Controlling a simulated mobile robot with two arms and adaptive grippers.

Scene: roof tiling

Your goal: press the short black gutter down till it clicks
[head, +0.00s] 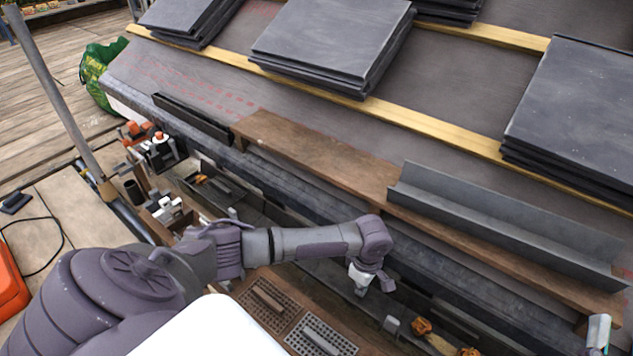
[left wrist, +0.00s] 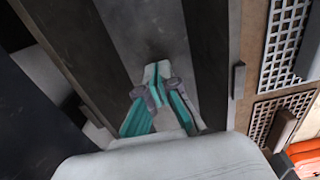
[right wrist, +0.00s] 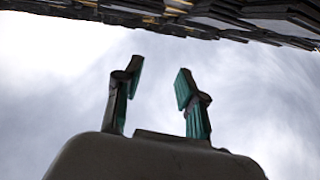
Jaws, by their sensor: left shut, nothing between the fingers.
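My left gripper (head: 371,284) is shut and empty. It points down over a dark gutter run (head: 338,308) along the eave. In the left wrist view its closed fingertips (left wrist: 156,78) are over a dark grey channel (left wrist: 155,25); whether they touch it I cannot tell. Part of the channel is hidden by the fingers and the gripper body. A short black length of gutter (head: 192,118) lies at the roof's lower edge, left of a brown board. Which piece is the task's gutter is not certain. My right gripper (right wrist: 155,82) is open and empty against the sky.
A long grey gutter (head: 500,220) rests on the brown board (head: 320,158). Slate stacks (head: 333,40) stand on the roof. Tools and small parts (head: 160,150) lie at the left. A perforated tray (head: 318,336) is near my left forearm.

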